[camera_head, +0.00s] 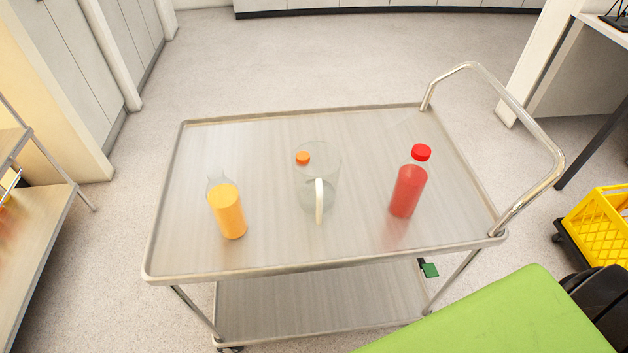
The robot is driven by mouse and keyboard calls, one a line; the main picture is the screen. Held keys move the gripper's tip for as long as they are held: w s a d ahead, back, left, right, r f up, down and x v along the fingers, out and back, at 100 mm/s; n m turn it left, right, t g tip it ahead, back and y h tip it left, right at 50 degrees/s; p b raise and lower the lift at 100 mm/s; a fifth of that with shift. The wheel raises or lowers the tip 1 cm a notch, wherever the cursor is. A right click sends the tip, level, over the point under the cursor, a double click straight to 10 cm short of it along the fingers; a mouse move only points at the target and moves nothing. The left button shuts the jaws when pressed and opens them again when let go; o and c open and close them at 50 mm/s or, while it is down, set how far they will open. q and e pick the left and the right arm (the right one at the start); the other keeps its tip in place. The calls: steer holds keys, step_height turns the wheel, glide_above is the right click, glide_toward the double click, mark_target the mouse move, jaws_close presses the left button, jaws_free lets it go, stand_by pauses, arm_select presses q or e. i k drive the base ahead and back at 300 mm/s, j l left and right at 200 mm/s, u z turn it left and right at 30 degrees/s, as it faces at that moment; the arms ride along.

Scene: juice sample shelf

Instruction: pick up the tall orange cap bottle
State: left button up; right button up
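A clear bottle of orange juice (229,209) stands on the left part of the metal cart's top (265,255); no cap shows on it. A small orange cap (302,157) shows at the upper left of a clear glass jug (318,200) in the middle of the cart. I cannot tell whether this cap lies in or behind the jug or sits on a clear bottle. A red bottle with a red cap (408,185) stands upright on the right part of the top. Neither gripper is in view.
The cart has a raised rim, a lower shelf (315,305) and a curved metal handle (548,135) at the right. A wooden shelf (40,240) stands at the left. A yellow crate (598,226) stands at the right. The floor behind the cart is clear.

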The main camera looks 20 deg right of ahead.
mark_target(222, 195)
steer(key=k+l+u, duration=0.15)
steer(key=l, duration=0.3)
steer(key=l+u, duration=0.15)
steer(key=l, duration=0.25)
steer(key=k+l+u, duration=0.15)
steer(key=l, duration=0.3)
steer(key=k+l+u, duration=0.15)
steer(key=l, duration=0.25)
steer(key=k+l+u, duration=0.1)
steer(key=l, duration=0.25)
steer(key=k+l+u, duration=0.15)
steer(key=l, duration=0.25)
steer(key=k+l+u, duration=0.15)
steer(key=k+l, duration=0.1)
steer(key=l, duration=0.1)
